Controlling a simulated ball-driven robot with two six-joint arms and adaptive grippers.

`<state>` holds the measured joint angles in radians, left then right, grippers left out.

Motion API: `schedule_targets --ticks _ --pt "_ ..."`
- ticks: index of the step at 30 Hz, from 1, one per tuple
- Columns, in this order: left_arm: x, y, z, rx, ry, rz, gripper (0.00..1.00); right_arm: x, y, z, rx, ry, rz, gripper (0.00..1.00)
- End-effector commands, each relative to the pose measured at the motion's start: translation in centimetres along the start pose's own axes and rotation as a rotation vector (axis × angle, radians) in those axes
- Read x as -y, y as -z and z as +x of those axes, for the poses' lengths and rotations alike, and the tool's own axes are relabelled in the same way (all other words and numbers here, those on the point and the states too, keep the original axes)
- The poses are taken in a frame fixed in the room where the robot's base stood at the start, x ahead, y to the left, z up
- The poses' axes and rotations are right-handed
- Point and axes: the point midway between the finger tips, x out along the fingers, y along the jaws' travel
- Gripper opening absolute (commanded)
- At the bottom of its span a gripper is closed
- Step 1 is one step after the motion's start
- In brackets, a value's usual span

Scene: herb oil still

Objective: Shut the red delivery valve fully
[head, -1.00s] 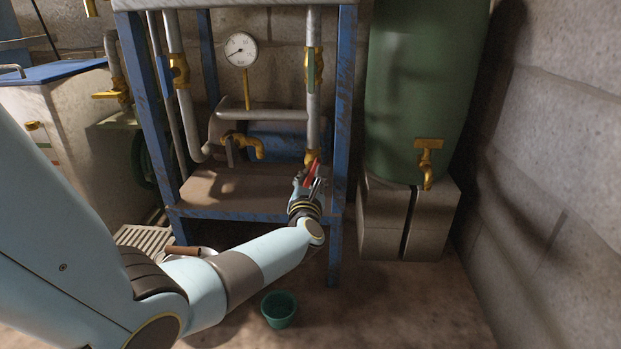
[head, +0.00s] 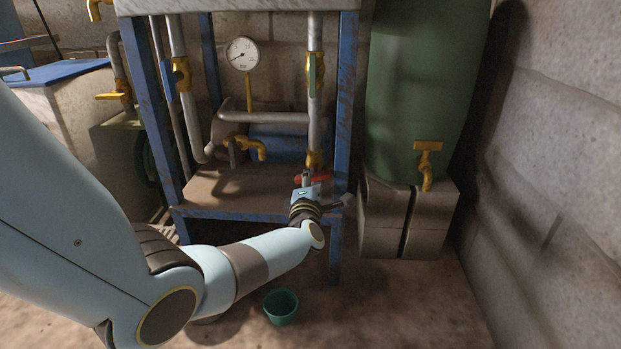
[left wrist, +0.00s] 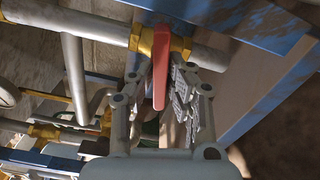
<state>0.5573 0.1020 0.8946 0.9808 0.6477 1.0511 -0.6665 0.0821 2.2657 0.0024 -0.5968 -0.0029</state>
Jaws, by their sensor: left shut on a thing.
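The red delivery valve's lever (head: 319,179) is low on the right-hand vertical pipe of the blue-framed stand. It lies roughly crosswise to that pipe, under the brass valve body (head: 314,160). In the left wrist view the red lever (left wrist: 160,68) runs across the grey pipe's line, from the brass body (left wrist: 152,42). My left gripper (head: 308,181) is at the lever, shut on it, with one finger on each side. The fingers partly hide the lever in the head view. My right gripper is in neither view.
The stand's blue right leg (head: 341,130) is close beside the gripper, and its lower shelf (head: 235,195) lies below. A green tank (head: 415,90) on blocks stands to the right. A green bucket (head: 281,307) is on the floor under my arm.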

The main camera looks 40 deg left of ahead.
Motion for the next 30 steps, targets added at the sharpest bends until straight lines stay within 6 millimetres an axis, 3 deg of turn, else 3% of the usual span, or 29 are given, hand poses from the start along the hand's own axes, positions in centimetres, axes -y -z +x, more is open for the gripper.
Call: schedule_targets --ticks 12,30 --pt "0.00 -0.06 -0.07 0.001 0.003 0.232 0.00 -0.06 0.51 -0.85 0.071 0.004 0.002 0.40" --pt "0.08 -0.01 -0.10 0.001 0.004 0.286 0.00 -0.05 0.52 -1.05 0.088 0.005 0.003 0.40"
